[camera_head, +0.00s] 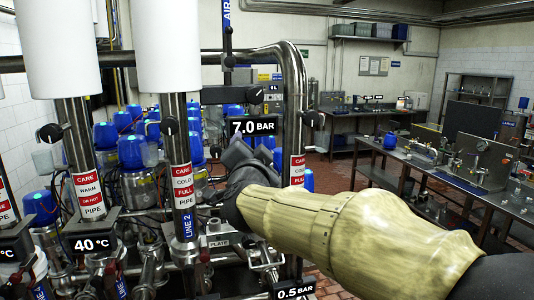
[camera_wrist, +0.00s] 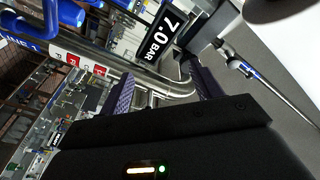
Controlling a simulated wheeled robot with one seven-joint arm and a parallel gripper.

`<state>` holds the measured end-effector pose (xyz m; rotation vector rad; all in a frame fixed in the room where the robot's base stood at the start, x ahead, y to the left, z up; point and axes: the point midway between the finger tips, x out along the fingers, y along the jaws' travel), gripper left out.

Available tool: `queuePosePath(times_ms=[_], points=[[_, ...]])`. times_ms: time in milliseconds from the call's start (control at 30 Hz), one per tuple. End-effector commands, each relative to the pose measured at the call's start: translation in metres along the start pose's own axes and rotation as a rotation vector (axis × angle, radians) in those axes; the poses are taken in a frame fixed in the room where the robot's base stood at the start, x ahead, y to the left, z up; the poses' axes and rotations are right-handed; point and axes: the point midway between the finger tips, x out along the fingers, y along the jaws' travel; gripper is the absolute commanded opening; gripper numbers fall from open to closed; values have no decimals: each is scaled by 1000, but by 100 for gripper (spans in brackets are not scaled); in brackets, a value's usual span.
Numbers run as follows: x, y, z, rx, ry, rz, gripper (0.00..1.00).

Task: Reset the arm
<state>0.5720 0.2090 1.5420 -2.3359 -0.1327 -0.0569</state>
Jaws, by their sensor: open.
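My arm, in a tan sleeve, reaches from the lower right of the head view to the pipes at the centre. Its dark end is at the pipework, and the fingertips are not clear there. In the wrist view my gripper (camera_wrist: 159,76) has its two purple-grey fingers spread apart. Nothing is held between them. A bent steel pipe (camera_wrist: 150,86) shows behind the gap; whether it touches a finger I cannot tell. The 7.0 BAR display (camera_wrist: 166,32) is just beyond the fingers, and it also shows in the head view (camera_head: 252,127).
Vertical pipes with CARE labels (camera_head: 183,186) stand at the left and centre, with small black valve handles. Blue-capped valves (camera_head: 131,150) crowd behind them. A 0.5 BAR display (camera_head: 294,290) is low at centre. A steel workbench (camera_head: 430,170) stands at right, with open brick floor beside it.

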Motion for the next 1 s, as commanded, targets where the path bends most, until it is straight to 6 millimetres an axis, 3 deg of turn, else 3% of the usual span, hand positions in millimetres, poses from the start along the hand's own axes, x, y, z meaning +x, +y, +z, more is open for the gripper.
queuePosePath(times_ms=[33,167,267,467,600,800,900,1000], points=[[1,31,13,-75,-70,29,64],[-11,102,47,-242,-270,100,64],[-30,156,70,-340,-423,167,64],[-92,258,101,-482,-724,319,64],[-152,319,114,-547,-936,434,64],[-240,381,121,-596,-1212,583,64],[-265,394,121,-604,-1286,621,64],[-274,397,121,-608,-1312,633,64]])
